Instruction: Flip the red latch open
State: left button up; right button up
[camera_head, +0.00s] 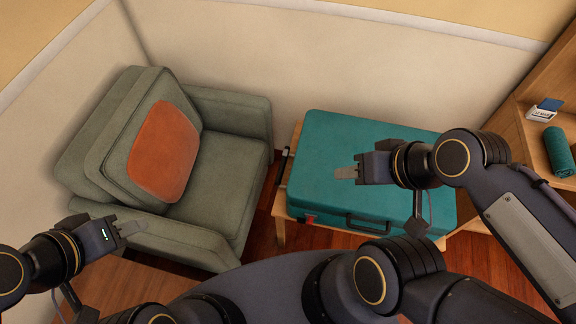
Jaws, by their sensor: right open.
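A teal suitcase (400,140) lies flat and closed on a wooden stand, with its dark handle (368,222) on the near side. The red latch (309,219) is small and sits on the suitcase's near side, left of the handle. Whether it is flipped up or down is too small to tell. My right gripper (347,172) is open and empty above the suitcase lid, up and right of the latch in the picture and apart from it. My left gripper (134,228) is at lower left, in front of the armchair, far from the suitcase; its finger gap cannot be made out.
A grey-green armchair (228,168) with an orange cushion (165,152) stands left of the suitcase. The wooden stand (291,185) shows at the suitcase's left. Wooden shelves at right hold a rolled teal cloth (558,152) and a small blue-and-white box (541,112). A wall runs behind.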

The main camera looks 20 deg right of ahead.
aim_at(311, 217)
jog(key=z, duration=0.45)
jog(key=k+l, duration=0.1)
jog(key=l, duration=0.35)
jog(key=k+j+z, duration=0.5)
jog(key=i+l, duration=0.05)
jog(key=i, duration=0.05)
